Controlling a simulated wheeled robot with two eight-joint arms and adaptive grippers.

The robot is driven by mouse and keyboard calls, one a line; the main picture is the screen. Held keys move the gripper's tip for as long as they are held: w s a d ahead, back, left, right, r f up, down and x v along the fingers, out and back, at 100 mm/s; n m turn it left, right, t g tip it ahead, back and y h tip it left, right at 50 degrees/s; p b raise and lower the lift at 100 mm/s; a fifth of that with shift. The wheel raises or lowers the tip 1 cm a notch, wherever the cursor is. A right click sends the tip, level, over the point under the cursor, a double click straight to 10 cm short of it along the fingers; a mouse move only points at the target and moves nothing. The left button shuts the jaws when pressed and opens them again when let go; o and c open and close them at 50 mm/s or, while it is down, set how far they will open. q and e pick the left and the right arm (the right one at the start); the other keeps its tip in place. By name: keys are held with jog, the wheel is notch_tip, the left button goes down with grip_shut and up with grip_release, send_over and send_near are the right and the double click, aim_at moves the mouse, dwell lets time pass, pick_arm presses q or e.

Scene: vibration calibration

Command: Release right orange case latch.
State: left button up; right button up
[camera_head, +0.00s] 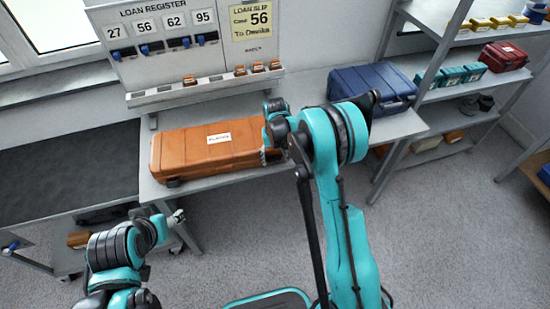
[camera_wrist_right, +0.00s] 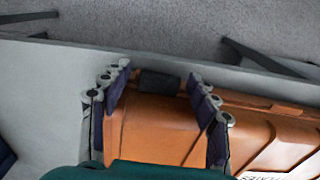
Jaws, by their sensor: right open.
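The orange case (camera_head: 205,152) lies closed on the grey bench, with a white label on top. A black latch (camera_head: 172,183) shows at its front left corner. In the right wrist view a dark block (camera_wrist_right: 159,82), which looks like the right latch, sits at the edge of the orange case (camera_wrist_right: 160,130). My right gripper (camera_head: 271,156) is at the case's right end. In the wrist view its open fingers (camera_wrist_right: 158,105) stand either side of the dark block, apart from it; I cannot tell their height. My left gripper (camera_head: 176,217) is in front of the bench, away from the case.
A loan register panel (camera_head: 165,45) with numbered hooks and a loan slip reading 56 stands behind the bench (camera_head: 305,98). A blue case (camera_head: 372,86) sits at the bench's right. Shelves (camera_head: 455,85) with smaller cases stand at right. The floor in front is clear.

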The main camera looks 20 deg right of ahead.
jog(key=c, duration=1.2)
jog(key=shift+o, duration=0.2)
jog(key=shift+s, duration=0.1)
jog(key=t+b, duration=0.1)
jog(key=s+t+b, duration=0.1)
jog(key=shift+f+t, duration=0.25)
jog(key=shift+t, duration=0.05)
jog(key=t+b, duration=0.2)
jog(key=b, duration=0.1)
jog(key=s+f+t+b, duration=0.1)
jog(key=t+b, duration=0.1)
jog(key=b, duration=0.1)
jog(key=f+t+b, duration=0.1)
jog(key=t+b, duration=0.2)
jog(key=b, duration=0.1)
jog(key=shift+s, duration=0.25)
jog(key=shift+r+t+b, duration=0.1)
jog(key=shift+t+b, duration=0.6)
jog(key=shift+b, duration=0.25)
